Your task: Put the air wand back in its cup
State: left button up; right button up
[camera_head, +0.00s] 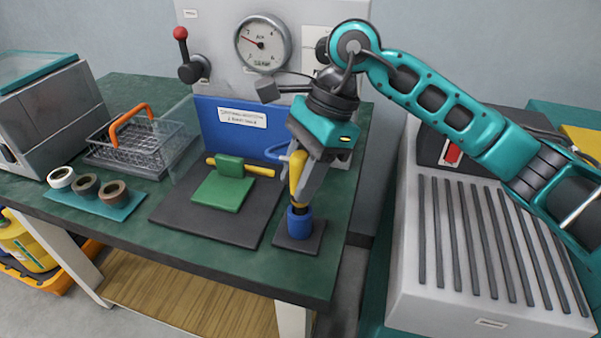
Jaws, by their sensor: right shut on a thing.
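The air wand (297,172) is yellow with a dark lower end and stands nearly upright. Its lower end is at the mouth of the blue cup (299,224); how deep it sits inside cannot be told. The cup stands on a small dark square base (315,240) near the right front edge of the green bench. My right gripper (300,185) is above the cup, shut on the wand's yellow body. My left gripper is not in view.
A dark mat (180,215) with a green block (222,193) and a yellow bar (258,171) lies left of the cup. A wire basket (140,150) and several tape rolls (85,187) are further left. The gauge panel (215,25) rises behind. A grey ribbed machine (405,265) stands right, beyond a gap.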

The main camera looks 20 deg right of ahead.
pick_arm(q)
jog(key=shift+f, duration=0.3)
pick_arm(e)
jog(key=shift+f, duration=0.3)
jog(key=o, duration=1.2)
notch_tip(320, 180, up, 4)
jog(key=shift+f+p, duration=0.25)
jog(key=shift+p, duration=0.6)
jog(key=shift+r+p, duration=2.15)
jog(key=shift+r, duration=1.45)
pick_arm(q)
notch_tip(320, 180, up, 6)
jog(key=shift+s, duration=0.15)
pick_arm(e)
jog(key=shift+s, duration=0.1)
